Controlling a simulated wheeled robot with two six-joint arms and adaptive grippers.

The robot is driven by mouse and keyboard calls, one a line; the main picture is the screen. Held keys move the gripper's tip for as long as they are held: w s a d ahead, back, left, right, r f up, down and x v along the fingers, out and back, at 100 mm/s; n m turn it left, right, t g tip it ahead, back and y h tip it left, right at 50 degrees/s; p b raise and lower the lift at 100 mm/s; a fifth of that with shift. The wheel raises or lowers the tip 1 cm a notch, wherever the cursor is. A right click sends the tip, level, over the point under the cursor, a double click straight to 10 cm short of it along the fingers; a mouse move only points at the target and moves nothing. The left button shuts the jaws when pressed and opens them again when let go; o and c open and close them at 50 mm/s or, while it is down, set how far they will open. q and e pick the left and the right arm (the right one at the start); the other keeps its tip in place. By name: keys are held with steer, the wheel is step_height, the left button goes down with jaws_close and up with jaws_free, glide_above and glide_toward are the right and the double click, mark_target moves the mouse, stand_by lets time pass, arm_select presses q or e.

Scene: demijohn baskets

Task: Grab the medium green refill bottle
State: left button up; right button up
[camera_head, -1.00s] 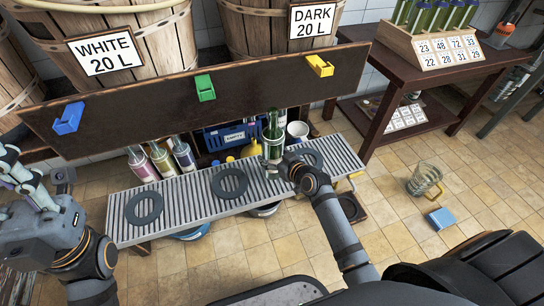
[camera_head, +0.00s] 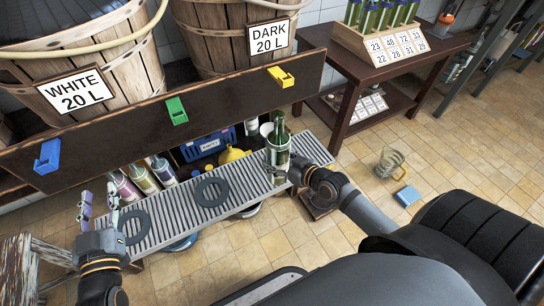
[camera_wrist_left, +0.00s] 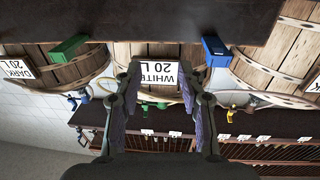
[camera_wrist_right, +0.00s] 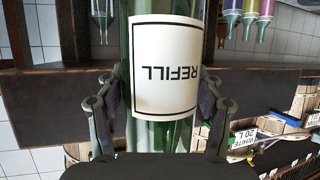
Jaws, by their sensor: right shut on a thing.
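The green refill bottle (camera_head: 277,146) is glass with a white label. It is upright at the right part of the slatted metal rack (camera_head: 243,186); I cannot tell whether its base touches the rack. My right gripper (camera_head: 284,174) is shut on it. In the right wrist view the bottle (camera_wrist_right: 203,20) stands between the fingers (camera_wrist_right: 162,105), its label reading REFILL; its top and base are out of that view. My left gripper (camera_head: 98,208) is open and empty, over the rack's left end. Its spread fingers (camera_wrist_left: 158,95) also show in the left wrist view.
Black rings (camera_head: 212,192) lie on the rack. Several labelled bottles (camera_head: 143,180), a blue crate (camera_head: 207,143) and a yellow funnel (camera_head: 232,155) are behind it. A glass jug (camera_head: 390,162) and blue block (camera_head: 406,196) lie on the floor.

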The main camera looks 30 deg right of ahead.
arm_select(q)
steer(key=s+f+g, duration=0.2)
steer(key=f+g, duration=0.1)
steer(key=f, duration=0.3)
steer(key=s+f+g+p, duration=0.1)
steer(key=s+f+g, duration=0.1)
steer(key=f, duration=0.4)
steer(key=shift+d+f+g, duration=0.25)
steer(key=shift+f+g, duration=0.05)
steer(key=shift+g, duration=0.1)
steer(key=shift+s, duration=0.1)
